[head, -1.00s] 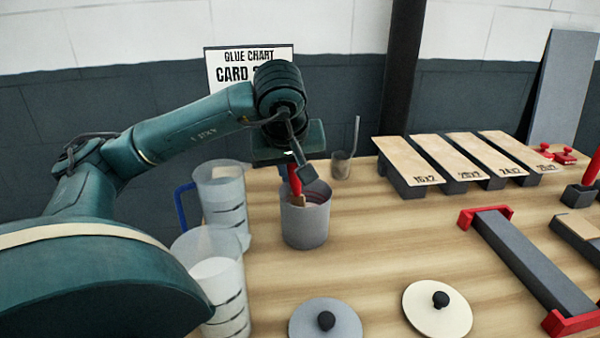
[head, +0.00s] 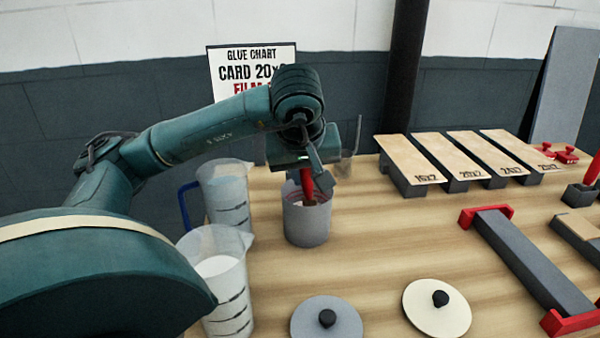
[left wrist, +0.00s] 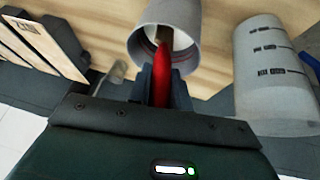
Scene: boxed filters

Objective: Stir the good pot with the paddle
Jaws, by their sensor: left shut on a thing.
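The grey pot (head: 306,222) stands open on the table in the head view, and its mouth shows in the left wrist view (left wrist: 143,50). My left gripper (head: 312,170) is above the pot and shut on the red handle of the paddle (head: 307,186). In the left wrist view the red handle (left wrist: 161,75) runs from between the fingers to a brown lower part inside the pot. The paddle's lower end is hidden in the pot. A grey lid (head: 345,315) and a cream lid (head: 455,312) lie at the front. My right gripper is not in view.
Two measuring jugs (head: 226,200) (head: 238,315) stand left of the pot. A small clear cup with a rod (head: 347,165) is close behind it. Labelled boards (head: 412,160) and a red-ended grey frame (head: 530,262) lie to the right.

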